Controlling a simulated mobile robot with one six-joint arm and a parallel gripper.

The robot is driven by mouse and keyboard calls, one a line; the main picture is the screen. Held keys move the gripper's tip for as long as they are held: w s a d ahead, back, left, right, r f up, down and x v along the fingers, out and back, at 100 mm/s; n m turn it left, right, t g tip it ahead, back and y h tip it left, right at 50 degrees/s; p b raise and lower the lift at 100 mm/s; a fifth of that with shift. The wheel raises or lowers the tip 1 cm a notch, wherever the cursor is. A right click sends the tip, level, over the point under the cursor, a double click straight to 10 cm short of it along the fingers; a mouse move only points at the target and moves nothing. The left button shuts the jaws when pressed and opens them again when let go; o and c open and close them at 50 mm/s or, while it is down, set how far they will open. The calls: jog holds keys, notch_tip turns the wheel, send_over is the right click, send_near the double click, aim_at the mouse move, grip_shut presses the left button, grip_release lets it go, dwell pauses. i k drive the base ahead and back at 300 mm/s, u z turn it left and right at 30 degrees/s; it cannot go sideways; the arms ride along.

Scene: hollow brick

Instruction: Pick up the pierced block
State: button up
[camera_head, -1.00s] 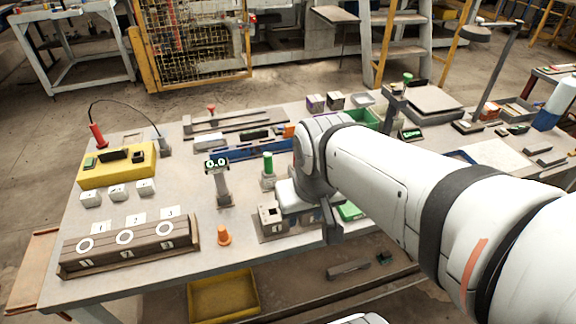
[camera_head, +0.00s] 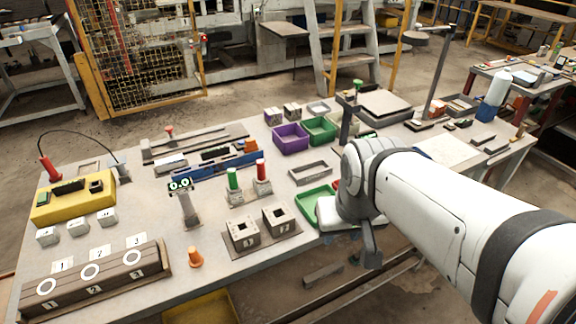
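Two pale grey pierced blocks, each with a square hole in its top, stand side by side on a dark flat plate (camera_head: 262,246) near the front of the table. The left block (camera_head: 243,235) and the right block (camera_head: 281,221) both carry dark markings on their front faces. My gripper (camera_head: 368,248) is to the right of both blocks, near the table's front edge, with a gap between it and the right block. My wrist hides most of it, and its fingers cannot be made out clearly.
Behind the blocks stand a green-topped post (camera_head: 233,180) and a red-topped post (camera_head: 261,172). A green tray (camera_head: 311,203) lies between the blocks and my wrist.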

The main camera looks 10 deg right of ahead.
aim_at(279, 218)
jog(key=z, duration=0.75)
jog(key=k, duration=0.85)
jog(key=u, duration=0.7)
jog(key=i, duration=1)
jog(key=u, duration=0.05)
